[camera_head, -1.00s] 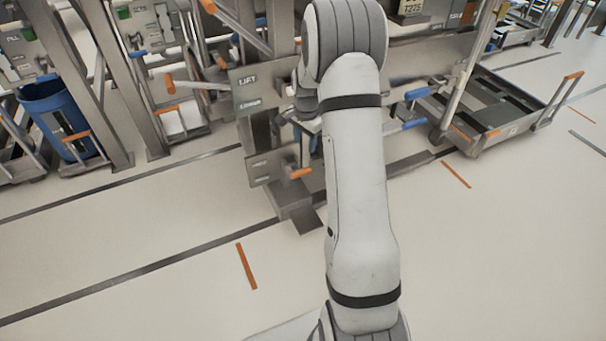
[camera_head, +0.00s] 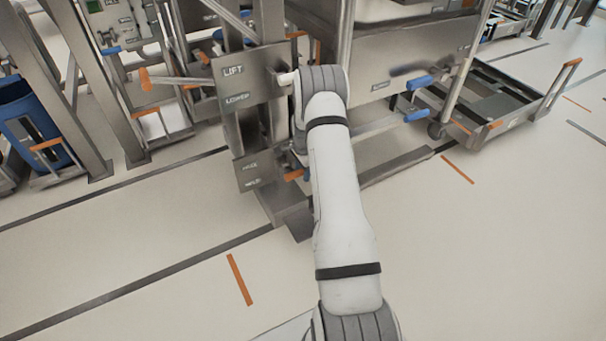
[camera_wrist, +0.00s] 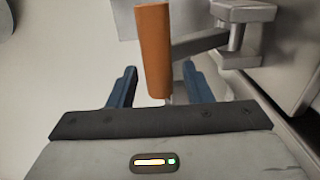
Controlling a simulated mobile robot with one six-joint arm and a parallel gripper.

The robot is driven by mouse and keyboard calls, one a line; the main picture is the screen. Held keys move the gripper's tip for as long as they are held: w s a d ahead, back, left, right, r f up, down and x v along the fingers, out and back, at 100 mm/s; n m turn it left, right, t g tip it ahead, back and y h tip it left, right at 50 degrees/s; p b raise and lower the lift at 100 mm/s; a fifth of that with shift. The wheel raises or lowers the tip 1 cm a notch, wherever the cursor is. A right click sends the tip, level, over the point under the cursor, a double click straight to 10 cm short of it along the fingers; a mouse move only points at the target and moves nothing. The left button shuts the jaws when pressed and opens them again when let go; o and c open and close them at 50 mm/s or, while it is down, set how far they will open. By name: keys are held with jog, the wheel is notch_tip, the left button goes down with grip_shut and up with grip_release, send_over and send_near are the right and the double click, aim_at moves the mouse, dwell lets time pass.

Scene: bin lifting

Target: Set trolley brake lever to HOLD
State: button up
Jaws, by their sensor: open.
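The brake lever's orange handle (camera_wrist: 154,50) stands between the two blue fingers of my gripper (camera_wrist: 157,85) in the wrist view. The fingers are apart, with a gap to the handle on each side. A grey metal arm (camera_wrist: 200,42) runs from behind the handle to a bracket (camera_wrist: 243,15). In the head view the orange handle (camera_head: 293,175) shows beside the lower label plate (camera_head: 255,171), whose small lettering is blurred. My forearm and wrist cover part of this area, and the fingers are largely hidden there.
A LIFT/LOWER plate (camera_head: 246,82) stands above on the post. Blue handles (camera_head: 416,115) stick out to the right. A low cart (camera_head: 500,100) stands at the far right, a blue bin (camera_head: 32,125) at the left. The front floor is clear.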

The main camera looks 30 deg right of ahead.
jog(key=shift+f, duration=0.45)
jog(key=shift+c, duration=0.4)
grip_shut()
